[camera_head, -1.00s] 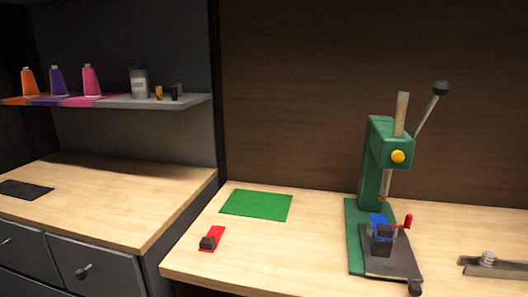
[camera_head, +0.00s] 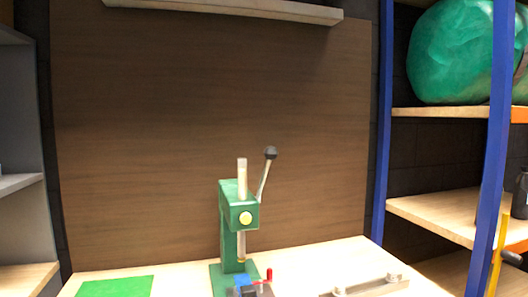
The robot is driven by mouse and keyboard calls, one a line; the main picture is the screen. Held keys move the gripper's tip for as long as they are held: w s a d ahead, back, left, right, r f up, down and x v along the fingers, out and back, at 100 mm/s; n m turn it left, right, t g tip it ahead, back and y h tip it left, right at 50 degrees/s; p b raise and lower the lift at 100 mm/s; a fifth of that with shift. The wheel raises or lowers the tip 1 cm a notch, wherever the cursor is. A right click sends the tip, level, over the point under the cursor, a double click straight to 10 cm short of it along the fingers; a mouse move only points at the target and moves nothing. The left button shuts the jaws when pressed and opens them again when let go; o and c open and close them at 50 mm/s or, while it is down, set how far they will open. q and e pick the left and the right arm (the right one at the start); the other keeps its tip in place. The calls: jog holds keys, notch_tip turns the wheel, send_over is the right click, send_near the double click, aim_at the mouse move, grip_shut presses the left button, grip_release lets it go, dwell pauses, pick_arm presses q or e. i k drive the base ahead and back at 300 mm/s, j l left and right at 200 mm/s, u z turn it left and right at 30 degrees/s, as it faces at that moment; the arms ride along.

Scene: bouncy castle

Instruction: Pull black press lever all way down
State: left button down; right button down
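A green arbor press (camera_head: 233,215) stands on the light wood workbench, low in the middle of the head view. Its lever (camera_head: 264,180) is a grey rod with a black ball knob (camera_head: 270,153). The lever points up and slightly right from the press head. A pale vertical ram (camera_head: 242,179) rises above the head, and a yellow round cap (camera_head: 246,218) sits on its front. At the press base are a blue block (camera_head: 243,281) and a red handle (camera_head: 269,274). Neither of my grippers is in view.
A green mat (camera_head: 115,287) lies on the bench left of the press. A metal bar fixture (camera_head: 364,287) lies to its right. A blue-posted shelf rack (camera_head: 384,120) stands at the right with a green bag (camera_head: 460,52). A shelf (camera_head: 230,10) hangs above.

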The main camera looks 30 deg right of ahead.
aim_at(271, 153)
jog(key=u, duration=1.2)
jog(key=k+l, duration=0.2)
jog(key=k, duration=0.2)
jog(key=k+l, duration=0.15)
jog(key=k, duration=0.25)
jog(key=k+l, duration=0.2)
jog(key=k, duration=0.15)
jog(key=l+u, duration=0.05)
